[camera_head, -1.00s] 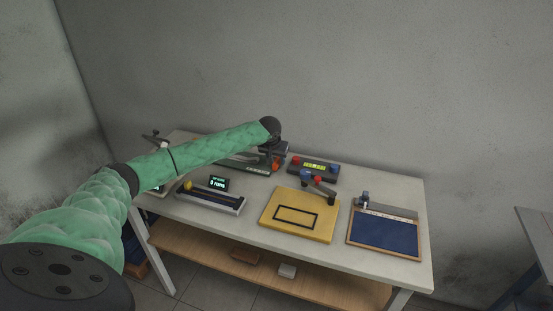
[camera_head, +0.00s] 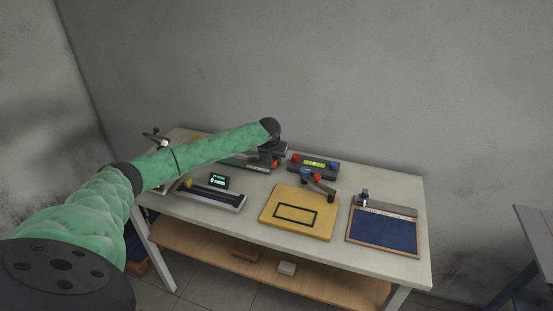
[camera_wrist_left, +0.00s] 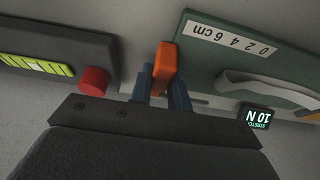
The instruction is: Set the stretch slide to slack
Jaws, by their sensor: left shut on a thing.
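The stretch slide is a dark green board (camera_wrist_left: 275,80) with a white scale strip marked 0 2 4 6 cm, an orange handle (camera_wrist_left: 163,62) and a pale grey band. Its small display (camera_wrist_left: 258,117) reads 10 N in the left wrist view. My left gripper (camera_wrist_left: 162,88) is shut on the handle, with one blue-grey finger on each side. In the head view, the board (camera_head: 245,163) is partly hidden behind my left arm. My right gripper is not in view.
A dark box with a yellow-green display and red knob (camera_wrist_left: 95,81) stands close beside my left gripper. In the head view, a yellow board (camera_head: 275,222), a blue panel (camera_head: 383,233) and a slide with a yellow knob (camera_head: 210,198) stand along the table's front.

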